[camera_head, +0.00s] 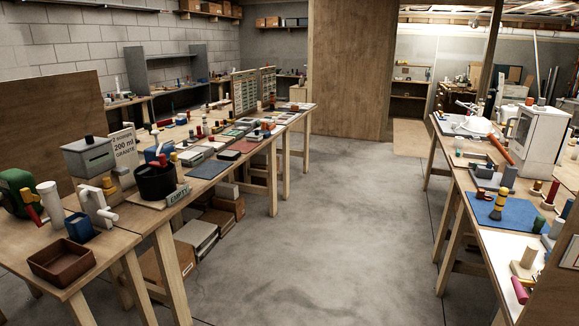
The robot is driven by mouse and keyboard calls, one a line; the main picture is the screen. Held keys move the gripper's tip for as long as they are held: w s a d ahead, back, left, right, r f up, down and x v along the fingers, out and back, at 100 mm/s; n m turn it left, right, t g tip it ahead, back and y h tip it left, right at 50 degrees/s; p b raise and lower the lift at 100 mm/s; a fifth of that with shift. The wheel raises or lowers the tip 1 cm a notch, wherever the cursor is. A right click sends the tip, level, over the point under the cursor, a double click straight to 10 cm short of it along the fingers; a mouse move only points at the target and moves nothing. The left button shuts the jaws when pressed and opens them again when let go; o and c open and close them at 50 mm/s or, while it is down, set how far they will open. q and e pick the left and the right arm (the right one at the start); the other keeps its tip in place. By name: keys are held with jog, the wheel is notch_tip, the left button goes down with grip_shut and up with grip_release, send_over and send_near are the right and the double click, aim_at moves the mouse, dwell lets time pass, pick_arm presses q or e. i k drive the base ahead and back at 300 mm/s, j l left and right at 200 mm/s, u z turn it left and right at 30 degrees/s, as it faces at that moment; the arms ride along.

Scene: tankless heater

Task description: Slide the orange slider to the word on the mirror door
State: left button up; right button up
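I cannot make out an orange slider or a mirror door with a word on it for certain in the head view. A white boxy appliance (538,137) stands on the right-hand table. An orange-red rod (500,149) slants beside its lower left; I cannot tell whether it is a slider. Neither of my grippers shows in the head view.
A long wooden table (122,238) on the left carries a brown tray (61,261), a black pot (156,181) and many small objects. Boxes (197,233) lie under it. Another table (462,180) runs along the right. The concrete floor (335,215) between them is clear.

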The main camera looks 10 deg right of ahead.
aim_at(530, 100)
jog(key=i+l+z, duration=0.2)
jog(key=i+z, duration=0.2)
jog(key=i, duration=0.15)
jog(key=i+z, duration=0.35)
jog(key=i, duration=0.2)
jog(key=i+j+z, duration=0.15)
jog(key=i+z, duration=0.25)
jog(key=i, duration=0.2)
jog(key=i+j+z, duration=0.4)
jog(key=i, duration=0.15)
jog(key=i+z, duration=0.35)
jog(key=i+j+z, duration=0.25)
jog(key=i+z, duration=0.15)
jog(key=i+j+z, duration=0.35)
jog(key=l, duration=0.05)
